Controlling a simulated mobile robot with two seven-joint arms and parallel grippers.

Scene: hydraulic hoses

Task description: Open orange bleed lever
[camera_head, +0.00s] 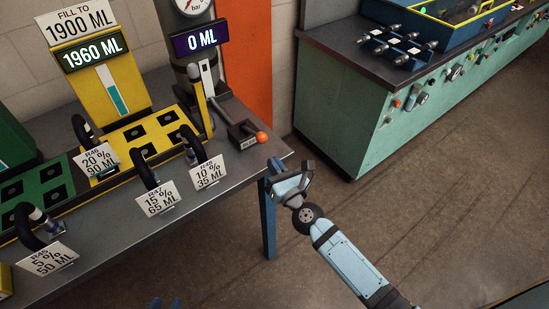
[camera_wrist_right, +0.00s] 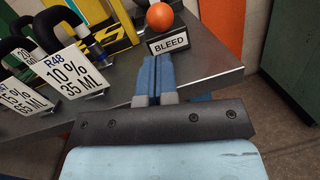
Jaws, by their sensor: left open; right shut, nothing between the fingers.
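The bleed lever's orange ball knob (camera_head: 261,137) sits at a dark block near the right end of the grey bench. In the right wrist view the orange ball (camera_wrist_right: 159,17) is at the top, above a white BLEED label (camera_wrist_right: 167,45). My right gripper (camera_head: 275,166) is just off the bench's right corner, below the knob in the head view. Its blue fingers (camera_wrist_right: 154,66) are together, empty, pointing toward the BLEED block; contact is not visible. My left gripper (camera_head: 165,303) shows only as blue tips at the bottom edge, open, away from the lever.
The bench (camera_head: 225,180) holds several hoses with white tags, such as the R48 tag (camera_head: 207,172). A gauge cylinder with a 0 ML display (camera_head: 200,38) stands behind the lever. A green cabinet (camera_head: 390,110) is at the right. Floor between is clear.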

